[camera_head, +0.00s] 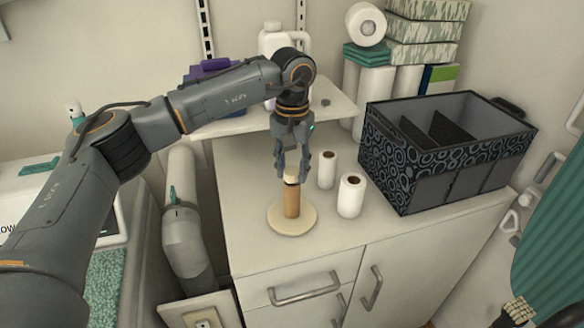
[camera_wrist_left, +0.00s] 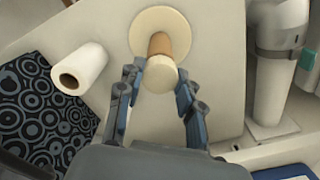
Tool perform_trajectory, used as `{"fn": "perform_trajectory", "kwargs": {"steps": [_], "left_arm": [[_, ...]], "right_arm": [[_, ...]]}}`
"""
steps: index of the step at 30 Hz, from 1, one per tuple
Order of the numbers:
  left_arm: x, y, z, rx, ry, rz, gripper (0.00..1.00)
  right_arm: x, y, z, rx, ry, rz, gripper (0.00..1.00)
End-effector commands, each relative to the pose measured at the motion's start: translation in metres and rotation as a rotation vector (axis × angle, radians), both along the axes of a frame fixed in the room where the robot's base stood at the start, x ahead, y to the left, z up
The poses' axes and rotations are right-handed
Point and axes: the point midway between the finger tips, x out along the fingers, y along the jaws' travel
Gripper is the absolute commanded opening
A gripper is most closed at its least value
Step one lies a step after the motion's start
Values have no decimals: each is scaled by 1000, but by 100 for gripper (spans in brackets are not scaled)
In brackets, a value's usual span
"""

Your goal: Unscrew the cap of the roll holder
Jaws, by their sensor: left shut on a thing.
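The roll holder stands upright on the cabinet top, with a round cream base (camera_head: 290,228) and a brown post (camera_head: 291,203). My left gripper (camera_head: 291,172) points down from above and is shut on the cap, one finger on each side. Part of the cap is hidden by the fingers in the head view.
Two white paper rolls (camera_head: 351,196) (camera_head: 327,171) stand close to the right of the holder. A patterned black bin (camera_head: 390,157) is farther right. A raised shelf with a white jug (camera_head: 272,40) is behind. The cabinet's front edge is clear.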

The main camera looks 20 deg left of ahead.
Motion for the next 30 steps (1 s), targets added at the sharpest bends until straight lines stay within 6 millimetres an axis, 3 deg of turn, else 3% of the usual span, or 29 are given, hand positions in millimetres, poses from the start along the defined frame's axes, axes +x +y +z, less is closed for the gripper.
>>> {"fn": "perform_trajectory", "kwargs": {"steps": [6, 17, 25, 30], "left_arm": [[0, -1, -2, -1, 1, 239, 0], [-1, -1, -2, -1, 2, 289, 0], [-1, -1, -2, -1, 3, 590, 0], [-1, -1, -2, 0, 4, 674, 0]], "right_arm": [[3, 2, -4, 2, -5, -1, 40], [5, 2, -4, 3, -8, -1, 40], [6, 2, -8, 3, -9, -1, 40], [6, 2, -8, 2, -9, -1, 40]]}}
